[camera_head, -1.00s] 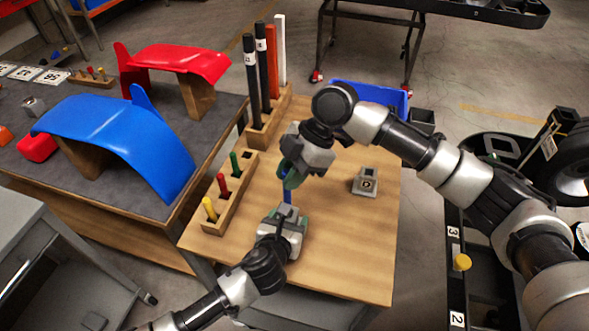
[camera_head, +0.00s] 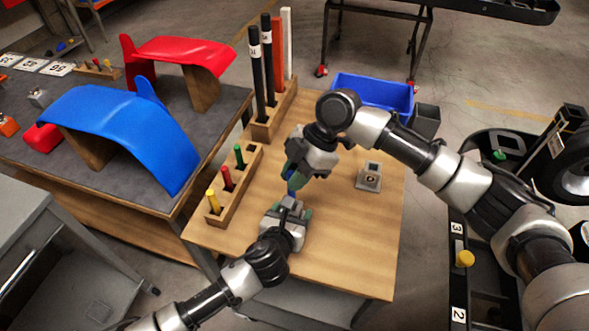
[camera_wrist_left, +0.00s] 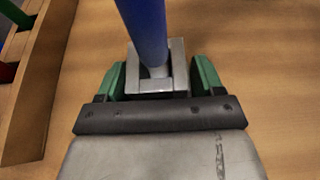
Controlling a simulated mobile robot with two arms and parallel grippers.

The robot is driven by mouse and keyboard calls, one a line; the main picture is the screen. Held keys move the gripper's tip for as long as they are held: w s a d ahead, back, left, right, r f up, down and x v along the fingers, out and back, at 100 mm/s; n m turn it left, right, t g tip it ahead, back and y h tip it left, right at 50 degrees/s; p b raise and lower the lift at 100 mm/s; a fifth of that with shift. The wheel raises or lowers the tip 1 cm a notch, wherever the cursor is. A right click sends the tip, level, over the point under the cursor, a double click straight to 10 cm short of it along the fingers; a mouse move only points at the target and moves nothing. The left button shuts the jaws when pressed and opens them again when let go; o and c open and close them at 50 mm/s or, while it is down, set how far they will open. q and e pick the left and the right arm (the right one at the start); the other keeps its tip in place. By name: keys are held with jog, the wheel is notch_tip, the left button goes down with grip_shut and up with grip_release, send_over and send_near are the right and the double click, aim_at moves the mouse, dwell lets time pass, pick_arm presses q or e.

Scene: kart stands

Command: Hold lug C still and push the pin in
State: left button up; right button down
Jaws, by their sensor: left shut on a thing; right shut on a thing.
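Lug C, a small grey metal block with a square socket, shows in the left wrist view (camera_wrist_left: 175,57). My left gripper (camera_wrist_left: 162,80) is shut on it, a green fingertip on each side. In the head view, my left gripper (camera_head: 287,212) is low over the wooden table. The blue pin (camera_wrist_left: 145,28) stands nearly upright over the socket, its narrower grey end in the opening. How deep it sits is unclear. My right gripper (camera_head: 296,177) is shut on the pin from above; a short blue stretch (camera_head: 291,194) shows between the two grippers.
A wooden rack (camera_head: 229,197) with yellow, red and green pins stands left of my grippers. Behind it is a block (camera_head: 268,122) with tall rods. Another grey lug (camera_head: 369,181) sits at right on the table. A blue bin (camera_head: 372,92) lies beyond the far edge.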

jog(key=shift+f, duration=2.45)
jog(key=c, duration=1)
grip_release()
jog(key=v, duration=1.2)
jog(key=shift+w, duration=0.1)
